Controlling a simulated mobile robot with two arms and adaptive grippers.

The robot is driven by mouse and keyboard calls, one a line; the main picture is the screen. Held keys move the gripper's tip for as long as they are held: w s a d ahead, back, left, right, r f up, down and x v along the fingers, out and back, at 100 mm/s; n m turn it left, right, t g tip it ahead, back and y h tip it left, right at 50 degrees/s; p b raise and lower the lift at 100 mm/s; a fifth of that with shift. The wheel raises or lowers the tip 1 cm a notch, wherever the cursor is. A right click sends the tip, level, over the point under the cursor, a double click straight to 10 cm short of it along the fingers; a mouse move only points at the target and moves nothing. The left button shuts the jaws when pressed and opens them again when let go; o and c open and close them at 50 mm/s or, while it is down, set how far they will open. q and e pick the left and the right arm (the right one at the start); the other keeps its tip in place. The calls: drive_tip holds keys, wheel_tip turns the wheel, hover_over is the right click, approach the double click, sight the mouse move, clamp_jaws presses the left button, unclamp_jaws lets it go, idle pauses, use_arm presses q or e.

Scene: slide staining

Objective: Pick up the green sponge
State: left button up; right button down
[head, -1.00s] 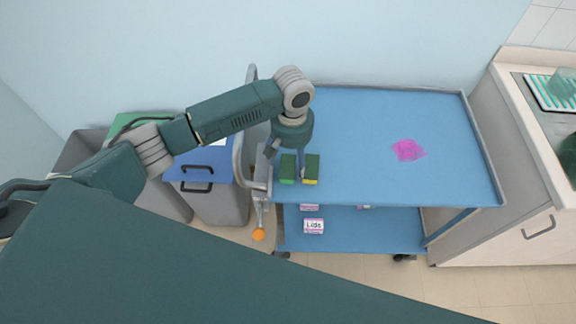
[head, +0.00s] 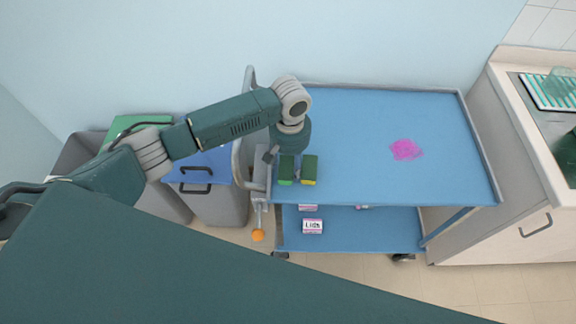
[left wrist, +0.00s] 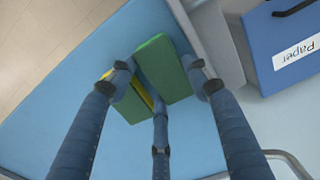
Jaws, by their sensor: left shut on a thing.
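The green sponge (head: 286,169) stands at the front left corner of the blue cart top. A second sponge, green with a yellow layer (head: 309,170), stands close on its right. My left gripper (head: 282,158) is over the green sponge. In the left wrist view the fingers of my left gripper (left wrist: 165,88) are around the green sponge (left wrist: 160,65) and shut on it. The yellow-layered sponge (left wrist: 132,104) is right beside it there, partly behind the fingers. I cannot tell whether the green sponge is clear of the cart. My right gripper is not in view.
The blue cart top (head: 400,110) is mostly free, with a pink stain (head: 405,149). A box marked Lids (head: 313,226) is on the lower shelf. Bins with a blue lid (head: 206,165) and a green lid (head: 139,123) stand left. A counter (head: 503,100) is right.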

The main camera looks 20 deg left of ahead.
sight(290, 166)
use_arm(q)
drive_tip(key=shift+r, duration=0.55)
wheel_tip(290, 166, up, 19)
drive_tip(key=b, duration=0.1)
drive_tip(key=shift+o, duration=1)
drive_tip(key=c, duration=0.4)
drive_tip(key=shift+d, duration=0.1)
